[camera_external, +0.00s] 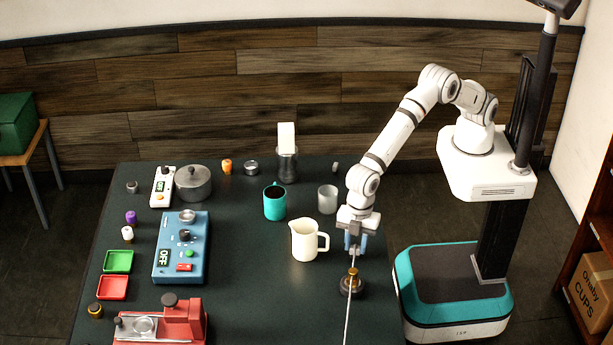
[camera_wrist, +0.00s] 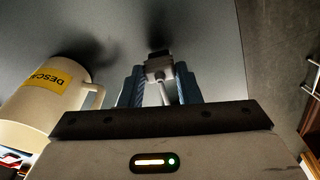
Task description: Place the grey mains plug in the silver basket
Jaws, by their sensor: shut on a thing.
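My gripper (camera_external: 355,246) points down over the right side of the dark table, beside the cream jug. In the wrist view its blue fingers (camera_wrist: 160,74) are shut on the grey mains plug (camera_wrist: 158,66), with the dark end facing away from the wrist. A pale cable (camera_external: 348,315) runs from below the gripper toward the front edge. A small, low silver round container (camera_external: 251,168) stands at the back of the table. It may be the silver basket, but another small silver round piece (camera_external: 187,215) sits on the blue device, so I cannot tell which is meant.
The cream jug (camera_external: 304,241) stands just left of my gripper. A dark round tamper-like object (camera_external: 351,287) stands just in front of it. A teal mug (camera_external: 274,203), grey cup (camera_external: 328,199) and tall dark canister (camera_external: 287,165) stand behind. The front middle table is clear.

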